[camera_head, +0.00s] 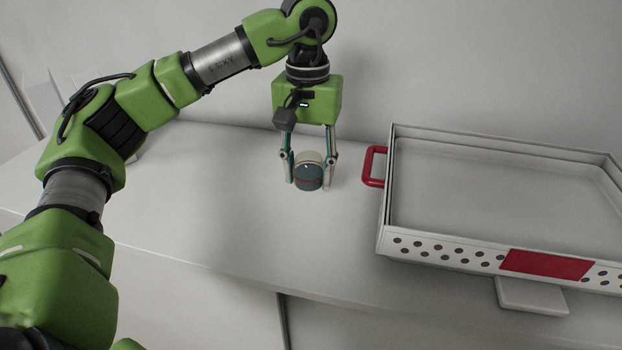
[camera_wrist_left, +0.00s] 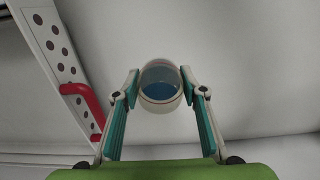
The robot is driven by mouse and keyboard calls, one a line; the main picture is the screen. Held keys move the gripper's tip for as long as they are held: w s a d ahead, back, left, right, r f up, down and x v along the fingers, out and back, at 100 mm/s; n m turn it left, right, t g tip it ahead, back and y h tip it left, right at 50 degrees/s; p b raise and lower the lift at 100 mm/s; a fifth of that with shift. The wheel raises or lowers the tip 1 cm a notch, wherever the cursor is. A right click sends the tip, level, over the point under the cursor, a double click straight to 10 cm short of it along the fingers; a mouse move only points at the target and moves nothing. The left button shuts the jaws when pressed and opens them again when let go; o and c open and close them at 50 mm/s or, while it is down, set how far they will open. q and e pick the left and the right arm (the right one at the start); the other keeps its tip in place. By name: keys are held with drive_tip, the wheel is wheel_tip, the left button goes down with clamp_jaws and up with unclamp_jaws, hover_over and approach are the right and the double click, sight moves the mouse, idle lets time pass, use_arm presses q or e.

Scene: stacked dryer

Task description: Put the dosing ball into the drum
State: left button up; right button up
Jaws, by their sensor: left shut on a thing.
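The dosing ball (camera_head: 308,176) is a small rounded cup, dark grey-blue with a pale top, at the middle of the white worktop in the head view. My left gripper (camera_head: 309,184) points down from above with a finger on each side of it, shut on the ball. In the left wrist view the ball (camera_wrist_left: 160,88) sits between the teal finger pads of the gripper (camera_wrist_left: 160,92), with blue showing inside its pale rim. I cannot tell whether the ball touches the worktop. The drum is not in view. My right gripper is not in view.
A white tray (camera_head: 452,258) with a dotted front, a red panel and a red handle (camera_head: 372,166) stands to the right of the ball. The worktop (camera_head: 200,215) left of the gripper is clear. A pale wall (camera_head: 430,60) rises behind.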

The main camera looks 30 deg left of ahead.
sight(311, 201)
use_arm(q)
drive_tip(key=shift+w+a+f, duration=0.15)
drive_tip(key=shift+w+f, duration=0.35)
drive_tip(key=shift+f, duration=0.1)
drive_tip(key=shift+w+f+p, duration=0.15)
drive_tip(key=shift+f+p, duration=0.05)
drive_tip(key=shift+p, duration=0.2)
drive_tip(key=f, duration=0.1)
drive_tip(key=f+p, duration=0.2)
drive_tip(key=shift+w+a, duration=0.1)
drive_tip(key=shift+w, duration=0.15)
drive_tip(key=shift+f, duration=0.35)
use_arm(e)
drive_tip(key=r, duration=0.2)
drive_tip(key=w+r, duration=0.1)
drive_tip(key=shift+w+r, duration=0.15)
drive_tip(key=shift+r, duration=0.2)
use_arm(q)
drive_tip(key=shift+f, duration=0.25)
drive_tip(key=o, duration=1.1)
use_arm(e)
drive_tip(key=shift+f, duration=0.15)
use_arm(q)
drive_tip(key=shift+o, duration=0.2)
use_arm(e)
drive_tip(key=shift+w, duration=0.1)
